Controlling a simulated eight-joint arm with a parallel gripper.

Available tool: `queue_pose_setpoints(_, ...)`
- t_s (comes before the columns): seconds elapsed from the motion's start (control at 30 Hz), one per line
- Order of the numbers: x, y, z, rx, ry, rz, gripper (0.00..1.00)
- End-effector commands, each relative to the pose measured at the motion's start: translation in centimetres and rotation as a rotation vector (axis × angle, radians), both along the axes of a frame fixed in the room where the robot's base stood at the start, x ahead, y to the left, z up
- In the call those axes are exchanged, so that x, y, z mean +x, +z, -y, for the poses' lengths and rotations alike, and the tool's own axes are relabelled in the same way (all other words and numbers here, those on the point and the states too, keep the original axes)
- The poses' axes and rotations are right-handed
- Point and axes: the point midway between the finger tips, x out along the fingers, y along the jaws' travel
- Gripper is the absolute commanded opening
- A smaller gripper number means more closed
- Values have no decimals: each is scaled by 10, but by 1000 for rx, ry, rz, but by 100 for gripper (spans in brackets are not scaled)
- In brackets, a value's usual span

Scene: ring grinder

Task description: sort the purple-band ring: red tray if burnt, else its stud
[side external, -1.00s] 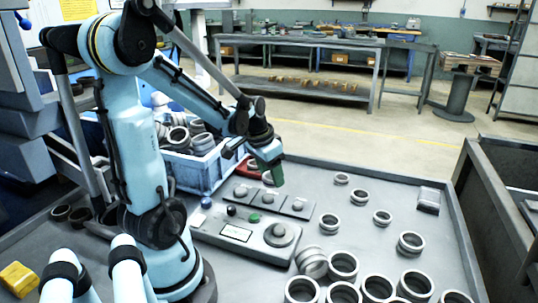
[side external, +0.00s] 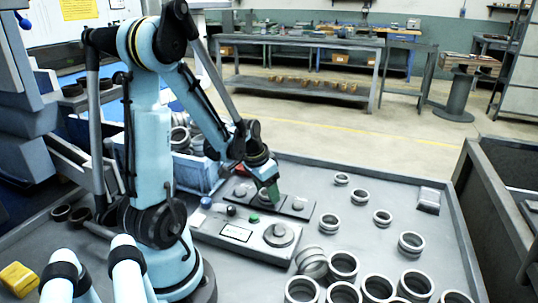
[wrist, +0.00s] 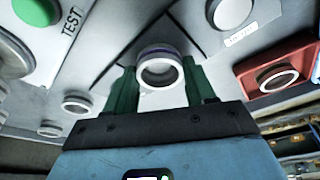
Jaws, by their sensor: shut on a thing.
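The purple-band ring (wrist: 160,68) is a grey metal ring with a purple stripe near its far rim, in the middle of the wrist view. My gripper (wrist: 164,88) has its green fingers shut on the ring, one on each side. In the side external view my gripper (side external: 272,198) is low over the middle plate of the three-plate stud row; the ring is not clear there. I cannot tell whether the ring is around a stud. One stud (wrist: 231,13) with a label shows to the right in the wrist view. The red tray (wrist: 305,62) holds a ring (wrist: 277,77).
A grey panel (side external: 236,232) with a green button (side external: 254,218) and a large round knob (side external: 279,234) lies in front of the studs. Several loose rings stand on the right half of the table. A blue crate (side external: 197,175) of rings is behind my arm.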

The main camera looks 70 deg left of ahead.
Motion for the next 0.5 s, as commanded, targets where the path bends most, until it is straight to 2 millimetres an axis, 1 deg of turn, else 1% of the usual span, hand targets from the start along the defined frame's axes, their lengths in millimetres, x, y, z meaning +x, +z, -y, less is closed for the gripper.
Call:
queue_pose_setpoints(0.33, 0, -2, 0, 0, 0, 0, 21)
queue_pose_setpoints(0.37, 0, -2, 0, 0, 0, 0, 58)
queue_pose_setpoints(0.5, 0, -1, 0, 0, 0, 0, 79)
